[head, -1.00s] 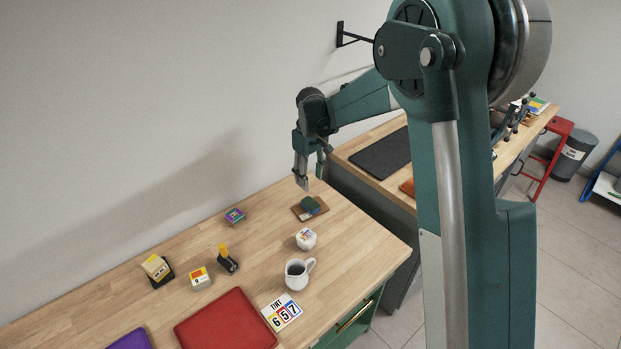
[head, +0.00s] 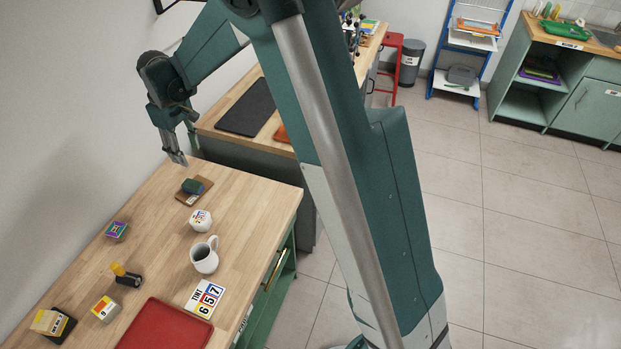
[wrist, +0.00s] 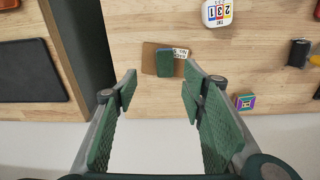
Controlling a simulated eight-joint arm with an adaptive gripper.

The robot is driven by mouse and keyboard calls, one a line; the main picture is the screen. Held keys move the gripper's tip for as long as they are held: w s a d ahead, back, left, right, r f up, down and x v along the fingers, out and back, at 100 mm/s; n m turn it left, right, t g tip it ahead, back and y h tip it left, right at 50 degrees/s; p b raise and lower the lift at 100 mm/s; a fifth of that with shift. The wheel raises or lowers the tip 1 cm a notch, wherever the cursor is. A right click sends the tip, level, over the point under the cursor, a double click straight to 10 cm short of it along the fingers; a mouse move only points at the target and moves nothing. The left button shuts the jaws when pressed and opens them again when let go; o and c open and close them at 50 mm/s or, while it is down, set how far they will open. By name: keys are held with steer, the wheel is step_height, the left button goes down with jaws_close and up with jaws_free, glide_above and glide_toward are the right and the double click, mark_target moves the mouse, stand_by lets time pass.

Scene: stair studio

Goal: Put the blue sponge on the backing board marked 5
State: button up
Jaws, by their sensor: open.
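A small block with a dark green top and a blue side (head: 192,186) lies on a brown board (head: 206,184) at the far end of the wooden table; it may be the blue sponge. In the wrist view the block (wrist: 165,63) covers the middle of the board (wrist: 149,60), beside a small white label too small to read. My gripper (head: 179,159) hangs above the table's far end, just behind the block in the head view. In the wrist view my gripper (wrist: 159,86) is open and empty, its fingers apart from the block.
A dark mat (head: 246,107) lies on the neighbouring counter. A blue rack (head: 473,75) and green cabinets (head: 590,112) stand farther off.

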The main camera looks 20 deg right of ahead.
steer(key=s+d+r+m+t, duration=0.3)
steer(key=s+d+r+m, duration=0.1)
steer(key=s+d+r, duration=1.3)
steer(key=s+d+f+m+t, duration=0.1)
steer(key=s+d, duration=0.3)
steer(key=s, duration=0.7)
steer(key=s+d+f+m+t, duration=0.2)
steer(key=s+d, duration=0.3)
steer(key=s, duration=0.6)
steer(key=shift+s+d+f+m+t, duration=0.15)
steer(key=shift+s+d+m+t, duration=0.15)
steer(key=shift+m, duration=0.3)
